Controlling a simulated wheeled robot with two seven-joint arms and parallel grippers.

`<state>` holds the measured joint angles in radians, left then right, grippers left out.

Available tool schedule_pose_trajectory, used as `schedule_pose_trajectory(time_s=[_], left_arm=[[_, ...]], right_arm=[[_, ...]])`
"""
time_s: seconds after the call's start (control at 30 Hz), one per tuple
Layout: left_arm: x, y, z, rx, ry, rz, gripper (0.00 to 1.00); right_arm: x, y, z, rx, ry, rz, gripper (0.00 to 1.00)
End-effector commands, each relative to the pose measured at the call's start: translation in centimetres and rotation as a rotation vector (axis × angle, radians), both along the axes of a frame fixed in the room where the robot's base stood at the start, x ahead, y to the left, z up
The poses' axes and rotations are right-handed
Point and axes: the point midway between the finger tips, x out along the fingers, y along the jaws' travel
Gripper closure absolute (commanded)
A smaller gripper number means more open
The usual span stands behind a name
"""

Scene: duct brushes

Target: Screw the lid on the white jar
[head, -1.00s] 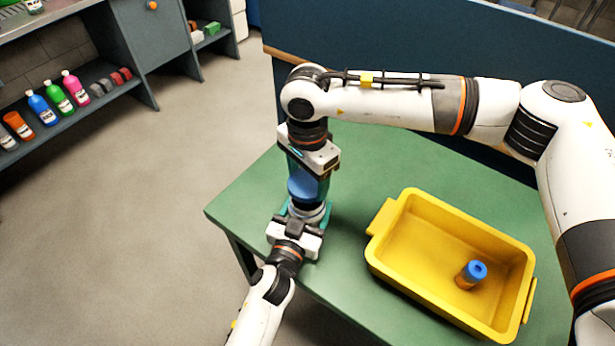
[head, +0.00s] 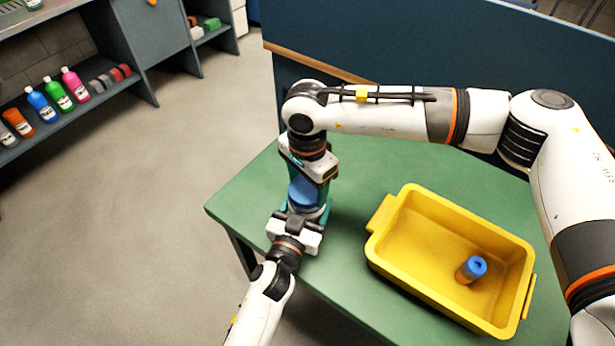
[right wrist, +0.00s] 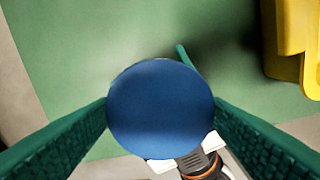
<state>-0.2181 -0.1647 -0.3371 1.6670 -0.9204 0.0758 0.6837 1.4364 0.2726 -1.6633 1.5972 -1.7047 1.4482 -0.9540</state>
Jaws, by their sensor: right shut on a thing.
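My right gripper (head: 307,181) points down and is shut on a blue round lid (head: 302,194). In the right wrist view the lid (right wrist: 160,110) sits between the two teal fingers and hides what is under it. My left gripper (head: 304,214) comes in low from the front, just below the lid, with its teal fingers around the place of the white jar. The jar is almost wholly hidden by lid and grippers. I cannot tell whether the lid touches the jar, nor whether the left fingers press on it.
A yellow bin (head: 400,262) stands on the green table (head: 375,165), to the right of the grippers. A blue-topped orange-brown container (head: 471,270) is inside it. A dark blue partition (head: 400,60) rises behind the table. A shelf with several bottles (head: 60,95) is far left.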

Motion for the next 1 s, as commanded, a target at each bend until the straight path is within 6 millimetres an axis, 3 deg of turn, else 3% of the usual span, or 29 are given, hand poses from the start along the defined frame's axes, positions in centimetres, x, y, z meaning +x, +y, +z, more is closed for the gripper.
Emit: schedule_pose_trajectory(time_s=[1.0], left_arm=[[0.0,0.02,-0.04,0.001,0.001,0.0,0.71]], right_arm=[[0.04,0.02,-0.97,0.001,-0.001,0.0,0.53]])
